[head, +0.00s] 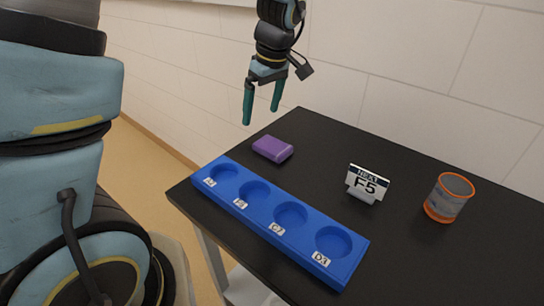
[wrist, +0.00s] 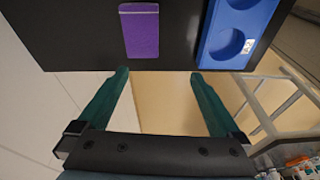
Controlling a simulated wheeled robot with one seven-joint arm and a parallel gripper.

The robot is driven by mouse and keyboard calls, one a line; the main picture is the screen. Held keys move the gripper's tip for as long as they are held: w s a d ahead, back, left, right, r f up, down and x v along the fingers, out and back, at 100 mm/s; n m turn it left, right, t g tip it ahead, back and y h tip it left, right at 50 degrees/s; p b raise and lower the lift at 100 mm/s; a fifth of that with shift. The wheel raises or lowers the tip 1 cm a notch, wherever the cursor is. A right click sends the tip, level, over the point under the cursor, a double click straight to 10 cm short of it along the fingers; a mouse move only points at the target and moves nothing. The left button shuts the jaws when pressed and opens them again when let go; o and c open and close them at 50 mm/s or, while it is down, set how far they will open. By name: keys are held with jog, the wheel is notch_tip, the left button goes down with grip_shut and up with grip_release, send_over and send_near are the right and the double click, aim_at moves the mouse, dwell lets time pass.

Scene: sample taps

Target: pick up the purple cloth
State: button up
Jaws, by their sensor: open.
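The purple cloth (head: 273,149) is a small folded block lying on the black table, behind the left part of the blue tray. It also shows in the wrist view (wrist: 140,32), at the top between the lines of the fingers. My gripper (head: 261,106) is open, with two green fingers pointing down. It is above and a little left of the cloth in the head view, apart from it. In the wrist view my gripper (wrist: 158,75) has nothing between its fingers, and its fingertips overlap the table's edge.
The blue tray (head: 262,220) has a row of several round, labelled wells. A sign reading "NEXT F5" (head: 366,184) and a grey cup with orange rims (head: 448,197) stand to the right on the black table (head: 420,262). A pale wall (head: 400,60) is behind.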

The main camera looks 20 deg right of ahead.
aim_at(273, 145)
jog(key=s+d+f+n, duration=0.1)
jog(key=s+d, duration=0.1)
jog(key=d, duration=0.2)
jog(key=shift+t, duration=0.3)
jog(key=p+x, duration=0.1)
jog(key=x, duration=0.2)
jog(key=p+x, duration=0.1)
jog(key=x, duration=0.6)
jog(key=shift+w+d+f+p, duration=0.25)
jog(key=shift+d+f+p, duration=0.05)
jog(key=shift+d+p, duration=0.1)
jog(key=c, duration=1.2)
